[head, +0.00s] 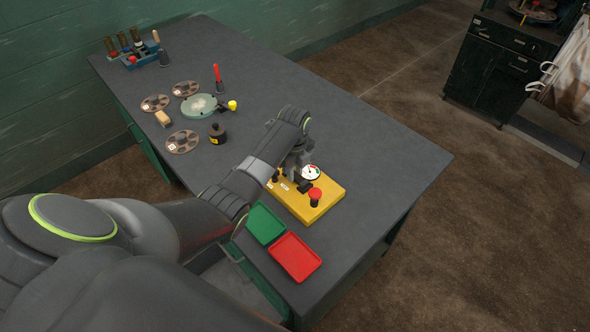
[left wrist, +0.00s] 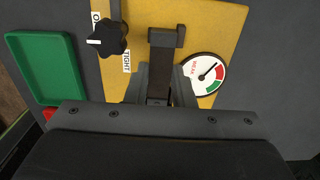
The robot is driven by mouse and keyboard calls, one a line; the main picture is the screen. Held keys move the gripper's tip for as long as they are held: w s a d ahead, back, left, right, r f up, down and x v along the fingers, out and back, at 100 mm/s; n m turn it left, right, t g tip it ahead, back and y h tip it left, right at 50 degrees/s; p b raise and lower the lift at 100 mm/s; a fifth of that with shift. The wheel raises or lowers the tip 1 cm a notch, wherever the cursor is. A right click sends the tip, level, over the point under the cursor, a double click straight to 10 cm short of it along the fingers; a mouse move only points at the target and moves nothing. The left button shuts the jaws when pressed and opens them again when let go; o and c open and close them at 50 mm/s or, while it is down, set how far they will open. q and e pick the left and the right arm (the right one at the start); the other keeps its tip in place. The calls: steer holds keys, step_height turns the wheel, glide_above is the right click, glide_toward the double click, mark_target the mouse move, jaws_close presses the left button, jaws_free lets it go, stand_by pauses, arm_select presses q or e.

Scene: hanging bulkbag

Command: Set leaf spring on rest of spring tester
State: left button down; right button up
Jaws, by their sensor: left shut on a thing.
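The spring tester has a yellow base (head: 322,207) on the bench, with a round dial gauge (head: 311,172) and a red-topped black post (head: 315,193). My left gripper (head: 294,171) points down over its far side, beside the gauge. In the left wrist view, the fingers (left wrist: 160,88) are shut on a narrow dark strip, apparently the leaf spring (left wrist: 162,68). The strip runs toward a dark crosspiece over the yellow base (left wrist: 215,25); I cannot tell whether they touch. A black star knob (left wrist: 107,38) is left of it. In the head view my arm hides the spring.
A green tray (head: 265,224) and a red tray (head: 295,257) lie at the bench's near edge. Several round discs (head: 183,141), a black weight (head: 217,133) and a blue rack (head: 132,60) stand farther left. The right of the bench (head: 400,160) is clear.

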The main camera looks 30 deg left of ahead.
mark_target(295, 174)
arm_select(q)
steer(key=c, duration=1.2)
jaws_free()
steer(key=shift+o, duration=0.2)
step_height(295, 174, up, 7)
steer(key=p, duration=0.8)
